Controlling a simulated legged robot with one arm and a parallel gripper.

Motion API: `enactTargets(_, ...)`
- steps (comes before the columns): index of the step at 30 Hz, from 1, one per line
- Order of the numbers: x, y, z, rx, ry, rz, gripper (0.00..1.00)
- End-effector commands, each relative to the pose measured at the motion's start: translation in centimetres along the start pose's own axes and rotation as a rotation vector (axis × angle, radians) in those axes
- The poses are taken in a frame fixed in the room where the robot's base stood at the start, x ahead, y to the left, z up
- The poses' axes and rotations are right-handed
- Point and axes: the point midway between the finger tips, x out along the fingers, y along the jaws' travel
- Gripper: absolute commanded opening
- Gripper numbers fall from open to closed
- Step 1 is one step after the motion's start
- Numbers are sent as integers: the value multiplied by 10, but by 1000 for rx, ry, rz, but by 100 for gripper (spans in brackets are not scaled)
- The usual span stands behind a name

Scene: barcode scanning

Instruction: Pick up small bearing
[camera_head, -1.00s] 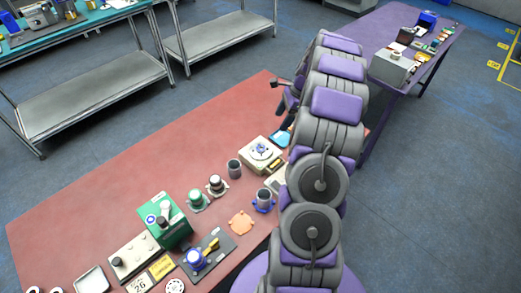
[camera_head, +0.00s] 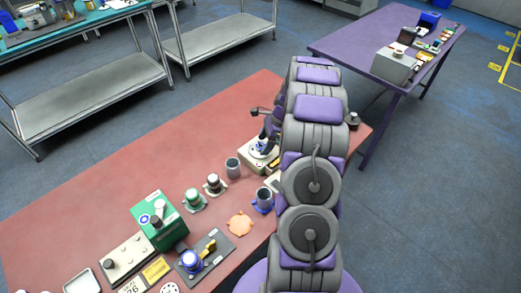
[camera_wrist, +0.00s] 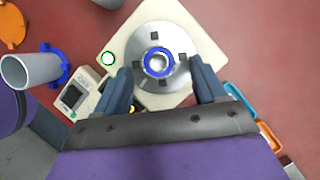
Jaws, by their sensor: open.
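The small bearing (camera_wrist: 158,62), a ring with a blue outer band, sits at the centre of a round silver plate (camera_wrist: 177,40) on a cream scale (camera_wrist: 118,45) in the wrist view. My gripper (camera_wrist: 160,66) is open, with one dark finger on each side of the bearing and visible gaps between. Nothing is held. In the head view my gripper (camera_head: 267,143) is over the scale (camera_head: 248,149) on the red table, and the fingers and arm partly hide the bearing area. The height of the fingertips above the plate is hard to tell.
A grey cup in a blue holder (camera_head: 263,200) and a grey cup (camera_head: 233,168) stand close to the scale. A green box (camera_head: 155,213) and an orange part (camera_head: 240,224) lie nearer. The red table's far left area (camera_head: 130,170) is clear.

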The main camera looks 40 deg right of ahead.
Motion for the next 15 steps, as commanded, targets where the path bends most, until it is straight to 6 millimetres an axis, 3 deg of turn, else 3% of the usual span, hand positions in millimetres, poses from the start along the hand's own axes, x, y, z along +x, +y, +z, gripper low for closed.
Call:
enactTargets(8,7,0,-1,0,1,0,71)
enactTargets(15,7,0,-1,1,1,0,47)
